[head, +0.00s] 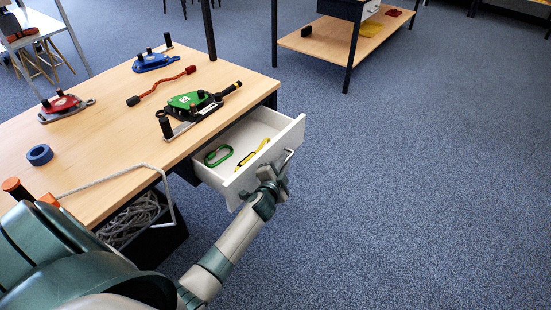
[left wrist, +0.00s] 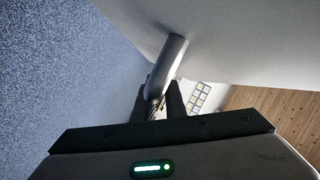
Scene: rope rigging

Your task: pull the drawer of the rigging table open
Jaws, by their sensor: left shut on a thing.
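The white drawer (head: 277,152) of the rigging table (head: 110,130) stands pulled out from under the tabletop. In it lie a green carabiner (head: 218,156) and a yellow tool with a dark part (head: 252,153). My left gripper (head: 284,165) is at the drawer's front, shut on the metal handle (head: 289,156). In the left wrist view the grey bar of the handle (left wrist: 172,62) runs between the dark fingers (left wrist: 159,98), close to the pale drawer front (left wrist: 240,40). My right gripper is not in view.
On the tabletop are a green rope device (head: 190,103), a red one (head: 63,105), a blue one (head: 153,62), a red cord (head: 162,87) and blue tape (head: 39,154). Rope (head: 132,217) lies in a dark bin below. The floor (head: 420,210) right of the drawer is clear.

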